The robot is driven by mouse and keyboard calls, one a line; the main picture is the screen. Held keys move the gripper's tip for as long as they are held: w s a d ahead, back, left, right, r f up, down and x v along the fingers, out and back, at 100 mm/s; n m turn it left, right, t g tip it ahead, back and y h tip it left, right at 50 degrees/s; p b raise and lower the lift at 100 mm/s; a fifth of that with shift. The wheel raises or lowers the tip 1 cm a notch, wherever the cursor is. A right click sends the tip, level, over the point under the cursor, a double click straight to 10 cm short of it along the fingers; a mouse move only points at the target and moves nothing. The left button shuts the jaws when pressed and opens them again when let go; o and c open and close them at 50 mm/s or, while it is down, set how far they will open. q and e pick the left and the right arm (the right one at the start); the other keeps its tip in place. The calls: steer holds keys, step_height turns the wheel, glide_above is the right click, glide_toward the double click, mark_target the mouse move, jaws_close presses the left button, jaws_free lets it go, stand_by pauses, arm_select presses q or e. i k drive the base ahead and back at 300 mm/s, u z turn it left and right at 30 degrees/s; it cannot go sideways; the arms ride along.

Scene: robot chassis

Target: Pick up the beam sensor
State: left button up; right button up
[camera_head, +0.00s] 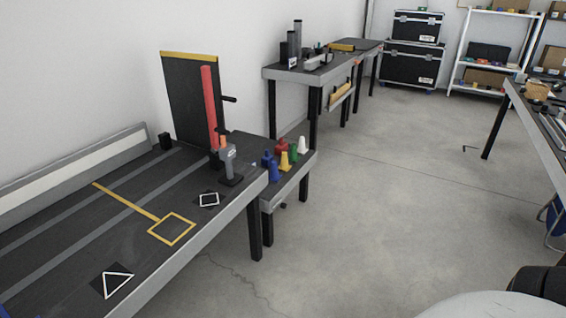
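A small grey upright device on a black base (228,157), which looks like the beam sensor, stands near the right end of the dark table (60,235). A small orange part (223,141) shows at its top, and a tall red post (209,108) rises just behind it. I cannot tell whether the device touches the post. Neither of my grippers shows in the view.
The tabletop bears a yellow square outline (172,229), a white triangle mark (115,280) and a white square mark (208,199). A black panel (178,100) stands behind. The floor (380,200) is open.

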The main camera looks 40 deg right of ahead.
mark_target(230, 179)
steer(key=z, duration=2.3)
steer(key=i, duration=1.45)
steer(key=u, duration=1.9)
